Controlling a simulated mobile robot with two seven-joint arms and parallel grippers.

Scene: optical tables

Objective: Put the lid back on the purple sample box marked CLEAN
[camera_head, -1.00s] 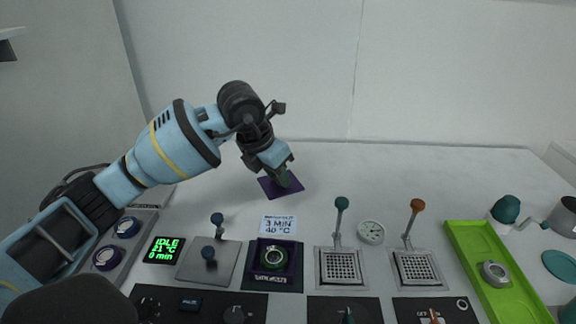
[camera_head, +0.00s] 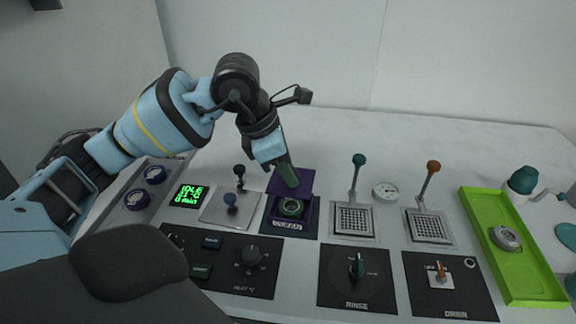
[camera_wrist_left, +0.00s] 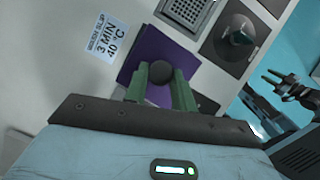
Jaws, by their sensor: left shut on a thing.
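The purple lid (camera_head: 304,181) is a flat square plate with a dark round knob (camera_wrist_left: 160,72). My left gripper (camera_head: 291,183) is shut on the knob, one green finger on each side in the left wrist view. The purple box (camera_head: 287,225) stands open on a dark mat, with blurred white lettering on its front and a dark green ring-shaped part (camera_head: 291,207) inside. The lid is above the back part of the box, and the ring still shows in front of it. I cannot tell the gap between them. A dark pronged gripper (camera_wrist_left: 272,86), probably my right one, shows in the left wrist view.
A grated basin (camera_head: 354,219) with a green-knobbed lever is to the right. Control panels (camera_head: 357,277) line the front. A green tray (camera_head: 510,245) lies far right. The table behind is clear.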

